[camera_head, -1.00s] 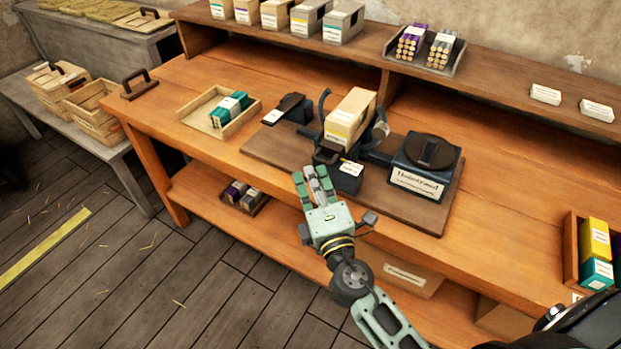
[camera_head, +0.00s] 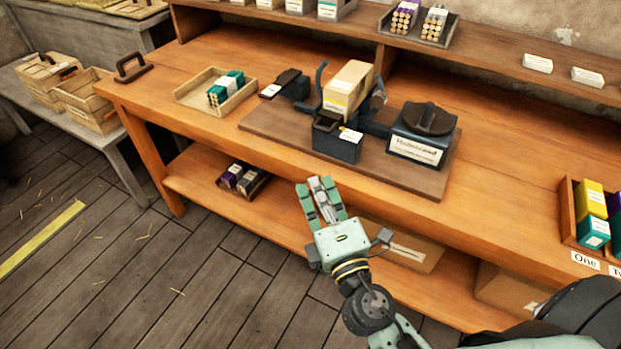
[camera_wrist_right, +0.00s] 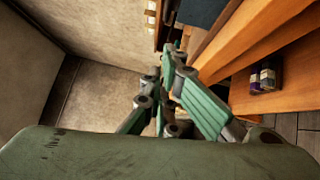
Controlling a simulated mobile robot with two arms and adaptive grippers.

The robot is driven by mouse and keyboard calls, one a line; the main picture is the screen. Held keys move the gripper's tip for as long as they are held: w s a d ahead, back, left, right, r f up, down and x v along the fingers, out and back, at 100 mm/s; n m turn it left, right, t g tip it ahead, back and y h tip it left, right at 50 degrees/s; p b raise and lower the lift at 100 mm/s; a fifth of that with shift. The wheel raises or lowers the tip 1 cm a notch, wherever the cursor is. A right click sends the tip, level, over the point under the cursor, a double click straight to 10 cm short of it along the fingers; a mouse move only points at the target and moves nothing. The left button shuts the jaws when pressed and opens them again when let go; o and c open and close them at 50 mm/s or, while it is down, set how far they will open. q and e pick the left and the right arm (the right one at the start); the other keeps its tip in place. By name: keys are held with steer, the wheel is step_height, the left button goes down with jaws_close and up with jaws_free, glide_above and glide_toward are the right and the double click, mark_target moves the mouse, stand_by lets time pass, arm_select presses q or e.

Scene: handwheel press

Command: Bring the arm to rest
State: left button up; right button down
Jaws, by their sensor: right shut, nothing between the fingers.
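My right gripper (camera_head: 319,190) is shut and empty in the head view. It is in front of the workbench's front edge, apart from the press. In the right wrist view its fingers (camera_wrist_right: 166,95) are close together with nothing between them. The handwheel press (camera_head: 347,105) stands on a dark board (camera_head: 270,130) on the workbench (camera_head: 510,185), with a cream box in its upper part and a dark bin at its front. My left gripper is not in view.
A wooden tray (camera_head: 188,98) with teal bundles lies left of the press. A dark labelled unit (camera_head: 420,138) stands right of it. A lower shelf (camera_head: 200,190) holds a small box of bundles (camera_head: 242,178) and cartons (camera_head: 400,245). Open floor lies at the left front.

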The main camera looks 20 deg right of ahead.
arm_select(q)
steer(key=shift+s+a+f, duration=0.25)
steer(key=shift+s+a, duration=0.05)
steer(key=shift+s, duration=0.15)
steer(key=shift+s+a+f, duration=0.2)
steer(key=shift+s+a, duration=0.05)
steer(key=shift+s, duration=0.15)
